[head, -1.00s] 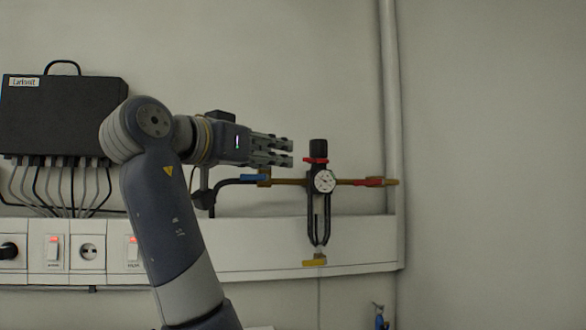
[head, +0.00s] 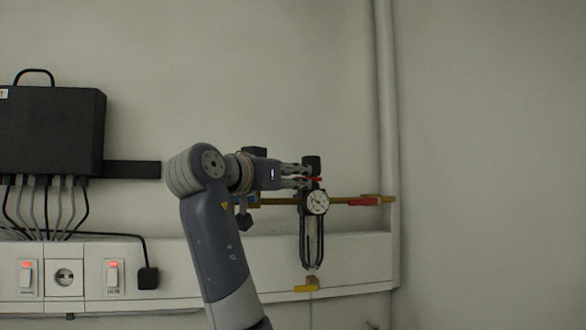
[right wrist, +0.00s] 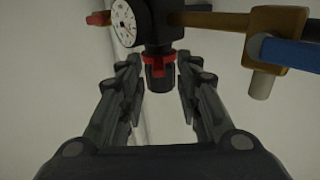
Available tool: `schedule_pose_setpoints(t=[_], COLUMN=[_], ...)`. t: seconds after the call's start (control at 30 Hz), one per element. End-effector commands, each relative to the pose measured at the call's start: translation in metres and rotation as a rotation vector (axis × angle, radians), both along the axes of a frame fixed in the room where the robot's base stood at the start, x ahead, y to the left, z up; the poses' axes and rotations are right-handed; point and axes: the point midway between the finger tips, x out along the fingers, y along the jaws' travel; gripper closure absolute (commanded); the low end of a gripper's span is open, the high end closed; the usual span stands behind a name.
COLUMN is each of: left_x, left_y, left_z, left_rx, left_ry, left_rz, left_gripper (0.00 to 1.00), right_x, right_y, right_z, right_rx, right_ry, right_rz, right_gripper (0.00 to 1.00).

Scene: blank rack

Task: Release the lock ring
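The red lock ring (head: 314,179) sits below the black knob (head: 312,163) of the wall-mounted pressure regulator. A round white gauge (head: 317,202) is on the regulator's front. In the right wrist view the ring (right wrist: 158,62) and knob (right wrist: 160,85) are between the fingers. My right gripper (head: 303,175) is at the regulator's upper part, level with the ring and knob. In the right wrist view the right gripper (right wrist: 162,75) is open, with a visible gap on each side of the knob. My left gripper is in neither current view.
A brass pipe runs through the regulator, with a red handle (head: 364,201) on the right. A blue lever (right wrist: 288,52) is close to the right finger in the wrist view. A vertical pipe (head: 387,100) stands right. A black box (head: 50,130) with cables hangs left.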

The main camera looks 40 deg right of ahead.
Motion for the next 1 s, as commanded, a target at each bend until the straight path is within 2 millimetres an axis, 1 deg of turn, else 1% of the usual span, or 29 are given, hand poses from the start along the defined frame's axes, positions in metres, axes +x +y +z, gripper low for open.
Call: schedule_pose_setpoints(t=[0.03,0.13,0.37,0.4,0.47,0.5,0.77,1.0], left_x=[0.002,0.003,-0.002,-0.003,-0.005,-0.006,-0.006,-0.006], left_y=[-0.001,-0.002,-0.002,-0.002,-0.002,-0.002,-0.002,-0.002], left_z=[0.003,0.004,0.002,0.002,0.002,0.002,0.002,0.002], left_rx=[-0.002,-0.003,-0.002,-0.002,-0.001,-0.002,-0.002,-0.002], left_ry=[-0.004,-0.004,0.004,0.006,0.008,0.010,0.011,0.011], left_rz=[0.000,0.000,-0.001,-0.001,-0.001,-0.001,-0.002,-0.002], left_gripper=[1.00,1.00,1.00,1.00,1.00,1.00,1.00,1.00], right_x=[0.001,0.002,0.002,0.002,0.002,0.002,0.003,0.011], right_y=[-0.003,-0.006,-0.006,-0.006,-0.006,-0.006,-0.006,-0.005], right_z=[0.001,0.000,-0.001,-0.001,-0.001,-0.001,-0.001,-0.001], right_rx=[0.000,0.000,0.000,0.000,0.000,0.000,0.001,0.004], right_ry=[0.000,-0.001,-0.001,-0.001,-0.001,-0.001,0.000,0.004], right_rz=[0.000,0.001,0.001,0.001,0.001,0.001,-0.005,-0.108], right_gripper=[0.68,0.68,0.68,0.77,0.91,1.00,1.00,1.00])
